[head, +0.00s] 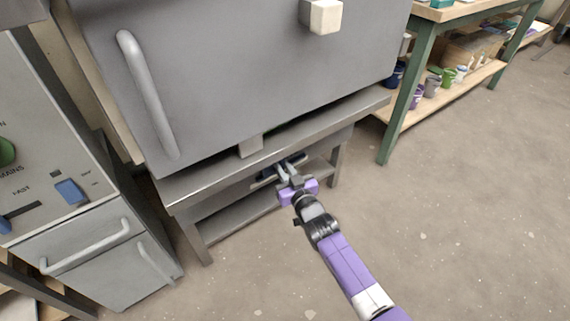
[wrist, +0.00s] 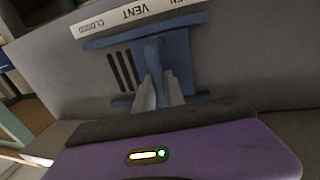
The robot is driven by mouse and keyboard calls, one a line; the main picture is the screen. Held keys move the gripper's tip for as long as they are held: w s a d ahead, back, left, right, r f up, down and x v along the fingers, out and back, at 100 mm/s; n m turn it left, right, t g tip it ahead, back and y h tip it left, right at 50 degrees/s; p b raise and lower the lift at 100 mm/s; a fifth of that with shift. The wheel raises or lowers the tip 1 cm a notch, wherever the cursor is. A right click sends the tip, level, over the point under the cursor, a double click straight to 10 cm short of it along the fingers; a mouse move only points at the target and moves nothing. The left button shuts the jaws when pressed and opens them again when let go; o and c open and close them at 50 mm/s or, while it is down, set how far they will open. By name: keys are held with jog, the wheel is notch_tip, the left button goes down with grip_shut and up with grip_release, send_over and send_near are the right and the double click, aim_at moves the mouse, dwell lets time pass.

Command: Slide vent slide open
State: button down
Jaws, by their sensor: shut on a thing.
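The vent slide shows in the wrist view as a blue plate with an upright blue handle (wrist: 153,52) on the grey face of the kiln-like cabinet. Its label strip (wrist: 135,17) reads VENT upside down, with CLOSED at the left end and OPEN partly cut off at the right. Dark slots (wrist: 122,72) show left of the handle. My gripper (wrist: 159,88) is shut on the handle, its pale fingers on either side.
The grey cabinet (head: 240,80) stands on a metal stand (head: 190,187) just above my gripper. A control box (head: 45,150) with a green knob and blue switches is at left. A green-legged shelf (head: 425,100) with buckets is at right. Open floor (head: 460,230) lies at lower right.

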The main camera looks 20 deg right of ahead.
jog(key=shift+s+a, duration=0.1)
jog(key=shift+a, duration=0.15)
jog(key=c, duration=1.4)
grip_release()
jog(key=s+p, duration=0.5)
jog(key=s, duration=0.2)
jog(key=shift+s+d, duration=0.4)
